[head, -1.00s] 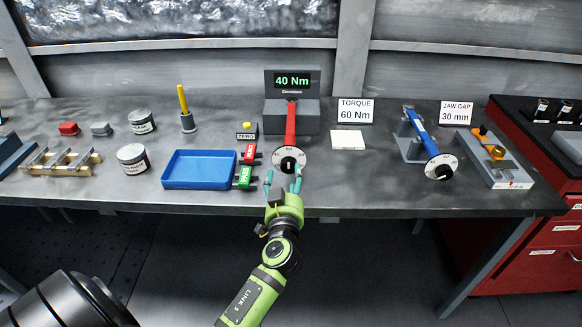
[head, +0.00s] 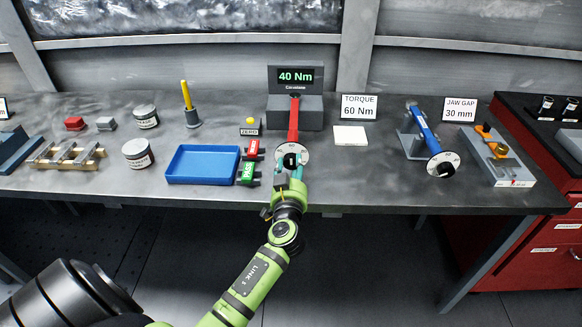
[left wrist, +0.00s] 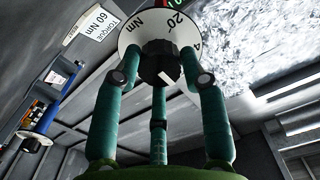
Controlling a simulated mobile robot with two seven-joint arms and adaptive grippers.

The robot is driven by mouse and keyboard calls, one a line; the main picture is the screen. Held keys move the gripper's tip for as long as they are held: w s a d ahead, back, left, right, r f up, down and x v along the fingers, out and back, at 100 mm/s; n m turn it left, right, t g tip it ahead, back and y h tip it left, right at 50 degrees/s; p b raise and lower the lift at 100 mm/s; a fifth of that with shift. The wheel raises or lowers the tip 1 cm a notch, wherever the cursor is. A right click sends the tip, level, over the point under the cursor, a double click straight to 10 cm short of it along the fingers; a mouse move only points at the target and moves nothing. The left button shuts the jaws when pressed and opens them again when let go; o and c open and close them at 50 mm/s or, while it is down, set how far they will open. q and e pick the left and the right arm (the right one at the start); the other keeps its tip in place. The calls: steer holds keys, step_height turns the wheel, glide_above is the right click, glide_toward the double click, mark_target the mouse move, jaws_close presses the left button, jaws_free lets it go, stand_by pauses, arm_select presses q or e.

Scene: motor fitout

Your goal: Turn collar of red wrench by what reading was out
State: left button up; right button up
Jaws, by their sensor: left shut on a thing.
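The red wrench (head: 293,122) lies with its far end at the torque tester, whose display (head: 295,77) reads 40 Nm. A sign (head: 359,107) beside it reads TORQUE 60 Nm. The wrench's round white dial collar (head: 305,154) faces the front edge of the bench. My left gripper (head: 290,168) is shut on the collar's black knob. In the left wrist view the teal fingers close around this knob (left wrist: 160,62), which has a white mark, and the dial (left wrist: 133,32) shows 20 and Nm. My right gripper is not in view.
A blue tray (head: 203,178), red and green tags (head: 247,172) and a yellow ZERO button (head: 250,121) are left of the wrench. A white pad (head: 349,136), a blue wrench (head: 424,127) and a jaw-gap gauge (head: 498,160) are right. Bench between pad and blue wrench is clear.

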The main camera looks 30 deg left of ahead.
arm_select(q)
steer(key=shift+r, duration=0.25)
stand_by(0.4)
steer(key=shift+w+m, duration=0.1)
steer(key=shift+m, duration=0.4)
steer(key=shift+m+b, duration=0.35)
steer(key=shift+m, duration=0.25)
steer(key=m, duration=0.2)
steer(key=shift+m, duration=0.3)
steer(key=m, duration=0.3)
steer(key=shift+r+m, duration=0.1)
steer(key=shift+m, duration=1.9)
